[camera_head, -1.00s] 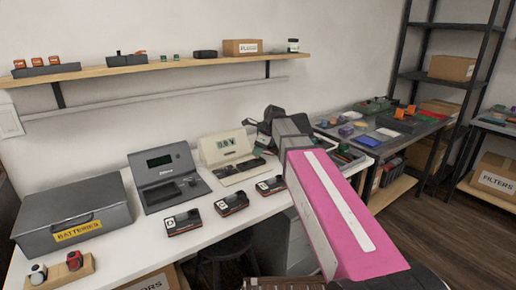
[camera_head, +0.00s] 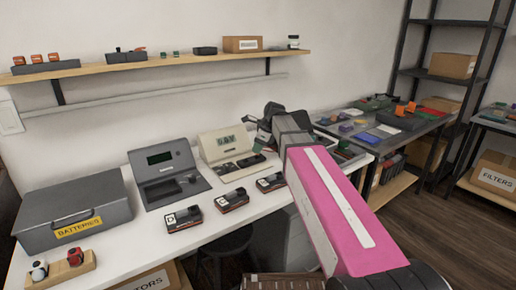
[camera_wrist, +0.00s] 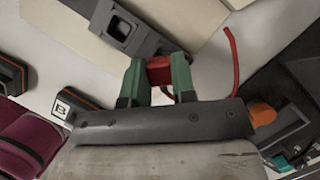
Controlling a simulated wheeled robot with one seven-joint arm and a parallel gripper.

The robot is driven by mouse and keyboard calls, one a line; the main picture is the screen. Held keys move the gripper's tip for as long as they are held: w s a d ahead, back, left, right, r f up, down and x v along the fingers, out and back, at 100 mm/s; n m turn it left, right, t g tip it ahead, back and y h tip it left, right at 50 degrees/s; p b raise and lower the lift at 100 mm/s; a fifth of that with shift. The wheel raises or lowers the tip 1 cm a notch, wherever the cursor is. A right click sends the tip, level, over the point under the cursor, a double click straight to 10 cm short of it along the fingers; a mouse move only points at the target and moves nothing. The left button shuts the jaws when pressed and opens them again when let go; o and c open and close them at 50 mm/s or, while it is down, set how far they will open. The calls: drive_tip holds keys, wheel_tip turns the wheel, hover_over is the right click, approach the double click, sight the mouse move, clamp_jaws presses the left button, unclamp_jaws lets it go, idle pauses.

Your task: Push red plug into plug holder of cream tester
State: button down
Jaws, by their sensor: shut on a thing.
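The cream tester (camera_head: 233,153) stands on the white bench, with its upright display panel at the back. In the wrist view, part of its cream body (camera_wrist: 78,17) shows at the top, with a dark plug holder (camera_wrist: 124,27) that has a square opening. A red cable (camera_wrist: 236,60) curves up at the right of the fingers. In the head view my gripper is beside the tester's right side, and the plug is hidden there.
A grey tester (camera_head: 166,172) stands left of the cream one. Several dark lettered battery packs (camera_head: 184,218) line the bench front. A grey batteries case (camera_head: 72,211) and a wooden block (camera_head: 62,269) with a red and a white piece are at the left.

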drive_tip(key=shift+f, duration=1)
idle(1.9)
drive_tip(key=c, duration=0.6)
unclamp_jaws()
drive_tip(key=shift+r, duration=1.6)
drive_tip(key=shift+r, duration=2.9)
